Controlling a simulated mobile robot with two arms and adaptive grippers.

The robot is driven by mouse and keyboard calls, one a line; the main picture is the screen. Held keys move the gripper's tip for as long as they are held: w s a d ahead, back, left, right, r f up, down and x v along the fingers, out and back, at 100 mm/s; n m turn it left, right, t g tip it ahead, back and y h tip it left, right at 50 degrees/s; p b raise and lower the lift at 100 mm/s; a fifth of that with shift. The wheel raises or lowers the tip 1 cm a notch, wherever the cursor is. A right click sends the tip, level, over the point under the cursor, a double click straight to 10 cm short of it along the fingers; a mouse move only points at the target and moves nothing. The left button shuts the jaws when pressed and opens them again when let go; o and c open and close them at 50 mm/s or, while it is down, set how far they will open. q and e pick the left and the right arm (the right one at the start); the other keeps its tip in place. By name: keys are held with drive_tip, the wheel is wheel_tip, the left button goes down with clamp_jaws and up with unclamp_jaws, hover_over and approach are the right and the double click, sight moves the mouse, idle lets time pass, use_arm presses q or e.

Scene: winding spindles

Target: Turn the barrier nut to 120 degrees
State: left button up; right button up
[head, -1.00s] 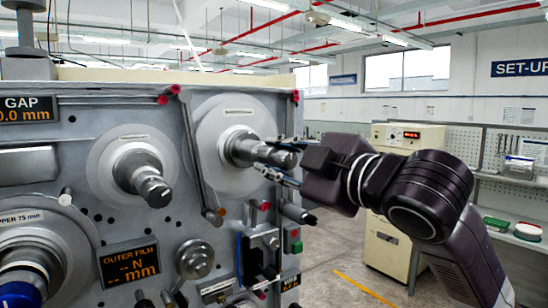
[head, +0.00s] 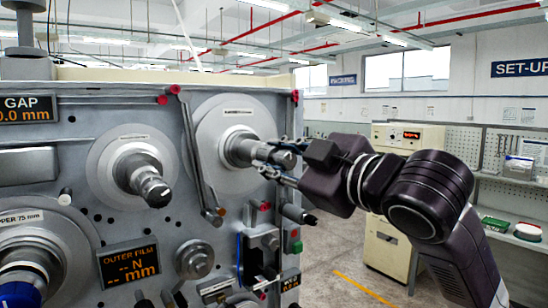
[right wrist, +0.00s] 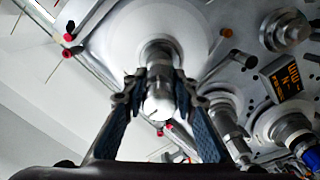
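The barrier nut is the grey knurled end of the upper right spindle, in front of a pale round disc (head: 212,135). In the right wrist view the nut (right wrist: 159,98) is between my fingers, its bright rounded end facing the camera. My right gripper (head: 273,160) reaches in from the right, with one finger above the nut and one below. In the right wrist view my right gripper (right wrist: 160,88) has a fingertip against each side of the nut. The fingers hide part of the nut. My left gripper is not in view.
A second spindle (head: 140,172) stands to the left on the same machine face. A slanted bar (head: 195,150) with a roller end lies between the spindles. Small knobs and a switch box (head: 292,238) sit below my right gripper. Open floor lies to the right.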

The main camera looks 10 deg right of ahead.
drive_tip(key=o, duration=0.4)
drive_tip(key=v, duration=1.2)
drive_tip(key=shift+f, duration=0.1)
